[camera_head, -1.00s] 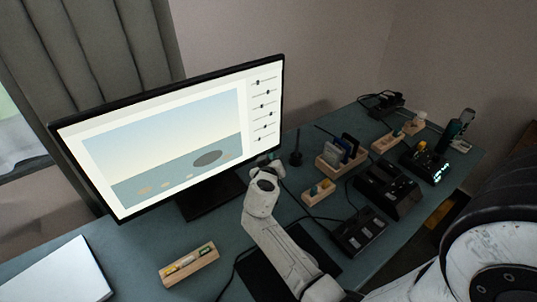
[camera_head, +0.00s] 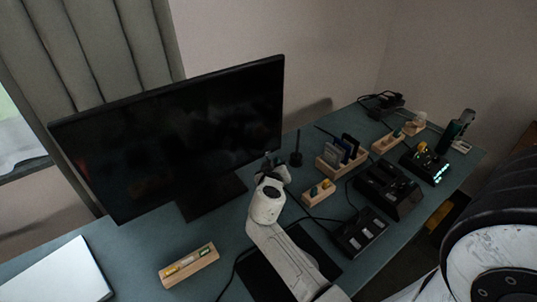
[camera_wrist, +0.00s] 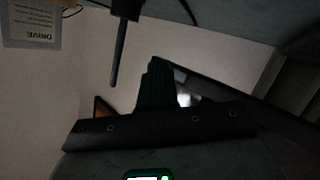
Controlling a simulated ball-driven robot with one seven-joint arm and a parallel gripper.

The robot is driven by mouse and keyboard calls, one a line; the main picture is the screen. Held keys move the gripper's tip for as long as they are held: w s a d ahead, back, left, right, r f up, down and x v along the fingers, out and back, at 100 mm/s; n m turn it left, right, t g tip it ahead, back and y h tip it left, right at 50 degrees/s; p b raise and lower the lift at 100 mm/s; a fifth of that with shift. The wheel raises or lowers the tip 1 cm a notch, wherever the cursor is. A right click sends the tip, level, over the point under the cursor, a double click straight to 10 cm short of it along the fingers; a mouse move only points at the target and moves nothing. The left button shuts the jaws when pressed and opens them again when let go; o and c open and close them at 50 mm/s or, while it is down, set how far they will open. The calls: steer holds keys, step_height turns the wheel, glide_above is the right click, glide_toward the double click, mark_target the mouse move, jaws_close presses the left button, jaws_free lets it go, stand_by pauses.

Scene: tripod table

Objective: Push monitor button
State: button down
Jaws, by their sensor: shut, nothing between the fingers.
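The black monitor (camera_head: 180,135) stands on the teal table, and its screen is dark. No button can be made out on its frame; my gripper and arm are close to its lower right corner. My gripper (camera_head: 267,160) is at that corner in the head view, partly hidden by my own wrist. It is shut with nothing held. I cannot tell whether its fingertips touch the monitor. In the dim wrist view the dark fingers (camera_wrist: 156,83) show close together.
Right of my gripper stand a thin black post (camera_head: 296,158), a wooden rack of cards (camera_head: 340,155) and a small wooden block (camera_head: 318,193). Black devices (camera_head: 361,234) with cables lie farther right. A wooden tray (camera_head: 189,266) and a white laptop (camera_head: 55,277) lie at front left.

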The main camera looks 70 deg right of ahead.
steer(key=shift+s+a, duration=0.45)
steer(key=shift+s, duration=0.25)
steer(key=shift+s+a, duration=0.4)
steer(key=shift+s, duration=0.3)
steer(key=shift+s+a, duration=0.45)
steer(key=shift+s, duration=0.25)
